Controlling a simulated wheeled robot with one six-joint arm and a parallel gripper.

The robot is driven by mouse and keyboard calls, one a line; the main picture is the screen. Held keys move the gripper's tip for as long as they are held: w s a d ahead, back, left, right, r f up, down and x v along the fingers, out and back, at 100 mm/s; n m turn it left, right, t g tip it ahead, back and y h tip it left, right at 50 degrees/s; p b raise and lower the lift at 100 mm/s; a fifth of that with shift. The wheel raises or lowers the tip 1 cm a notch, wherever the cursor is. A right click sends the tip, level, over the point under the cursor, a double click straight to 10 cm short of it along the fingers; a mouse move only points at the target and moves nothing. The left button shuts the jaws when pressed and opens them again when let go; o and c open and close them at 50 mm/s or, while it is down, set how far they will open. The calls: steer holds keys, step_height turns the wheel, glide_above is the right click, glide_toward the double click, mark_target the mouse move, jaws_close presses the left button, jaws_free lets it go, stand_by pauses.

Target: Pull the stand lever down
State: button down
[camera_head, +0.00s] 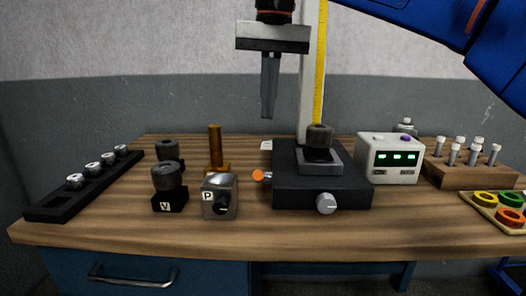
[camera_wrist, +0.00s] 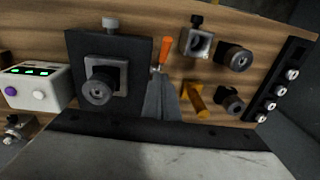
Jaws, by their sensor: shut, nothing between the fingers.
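The stand is a dark block (camera_head: 330,190) in the middle of the table, with a short lever on its left side. The lever's orange end (camera_head: 258,175) points left and toward the camera on a short metal rod. In the wrist view the orange lever end (camera_wrist: 164,50) shows just beyond my fingertips. My gripper (camera_head: 267,115) points down, shut and empty. It hangs above the lever, clearly apart from it in the head view. The stand also shows in the wrist view (camera_wrist: 135,55).
A grey box marked P (camera_head: 222,188), a brass post (camera_head: 214,140) and black cylinder pieces (camera_head: 168,180) stand left of the lever. A yellow-scaled column (camera_head: 314,70) rises behind the stand. A white display box (camera_head: 390,168) stands to its right.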

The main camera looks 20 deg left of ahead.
mark_target(261, 173)
steer(key=f, duration=0.3)
steer(key=s+f, duration=0.1)
steer(key=f, duration=0.5)
steer(key=shift+s+a+f, duration=0.2)
steer(key=shift+s+a, duration=0.15)
steer(key=shift+a, duration=0.05)
steer(key=shift+s+f, duration=0.1)
steer(key=shift+f, duration=0.1)
steer(key=shift+s+d+f+t, duration=0.15)
steer(key=shift+s+f+t, duration=0.25)
steer(key=shift+s+t, duration=0.25)
steer(key=shift+s+d+f+t+y, duration=0.15)
steer(key=shift+s+f+t+y, duration=0.25)
steer(key=shift+s+f+t, duration=0.3)
steer(key=shift+s+d+f, duration=0.1)
steer(key=shift+s+f, duration=0.15)
steer(key=shift+f, duration=0.4)
